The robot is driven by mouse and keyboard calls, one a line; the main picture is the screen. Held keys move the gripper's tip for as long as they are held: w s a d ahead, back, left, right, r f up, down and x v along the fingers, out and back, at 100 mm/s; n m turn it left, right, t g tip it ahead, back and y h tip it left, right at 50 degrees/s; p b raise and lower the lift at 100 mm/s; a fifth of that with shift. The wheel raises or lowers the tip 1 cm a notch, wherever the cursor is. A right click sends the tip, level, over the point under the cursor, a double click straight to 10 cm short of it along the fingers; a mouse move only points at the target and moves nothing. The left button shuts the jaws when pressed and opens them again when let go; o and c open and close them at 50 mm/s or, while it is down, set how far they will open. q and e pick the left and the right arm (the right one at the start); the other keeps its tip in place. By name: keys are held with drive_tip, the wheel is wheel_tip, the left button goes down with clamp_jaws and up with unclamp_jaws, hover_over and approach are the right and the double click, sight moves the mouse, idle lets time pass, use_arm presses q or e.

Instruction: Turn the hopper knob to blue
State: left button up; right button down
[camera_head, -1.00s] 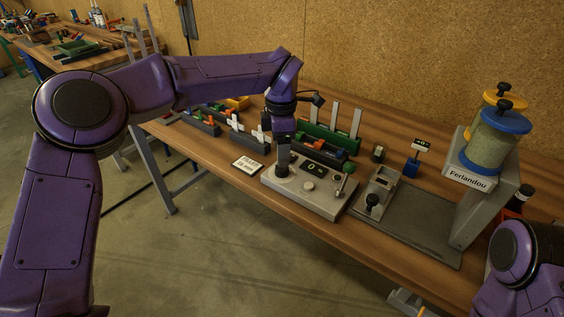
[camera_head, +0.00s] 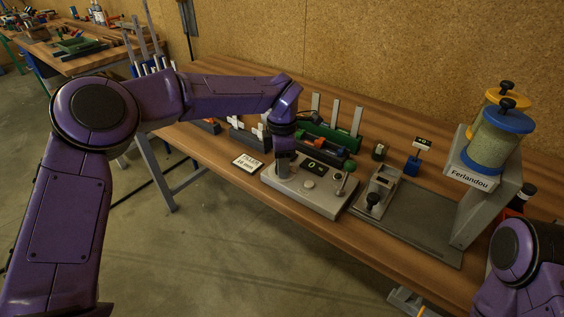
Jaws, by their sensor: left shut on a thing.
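The grey control box (camera_head: 321,204) stands on the workbench, with a small display (camera_head: 311,169), a round pale button (camera_head: 308,184) and a green-tipped lever (camera_head: 346,178). My left gripper (camera_head: 283,172) points down at the box's far left corner. It is shut on the knob there, which the gripper mostly hides. I cannot read the knob's colour marking or its angle. The two hoppers, one with a blue lid (camera_head: 505,120) and one with a yellow lid (camera_head: 493,98), stand on a grey stand labelled Ferlandou (camera_head: 470,178). My right gripper is out of view; only its arm shows.
A small grey fixture with a black knob (camera_head: 376,192) stands right of the box, beside a dark mat (camera_head: 425,230). A white card (camera_head: 247,162) lies to the left. Racks of coloured parts (camera_head: 325,141) stand behind. The bench's front strip is clear.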

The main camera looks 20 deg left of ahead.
use_arm(q)
drive_tip(key=shift+r+n, duration=0.1)
drive_tip(key=shift+n, duration=1.2)
drive_tip(key=n, duration=0.2)
drive_tip(key=shift+n, duration=0.3)
drive_tip(key=n, duration=0.3)
drive_tip(key=shift+n+b, duration=0.65)
drive_tip(key=shift+n, duration=1.15)
drive_tip(key=shift+w+r, duration=0.1)
drive_tip(key=o, duration=1)
drive_tip(key=shift+o, duration=0.2)
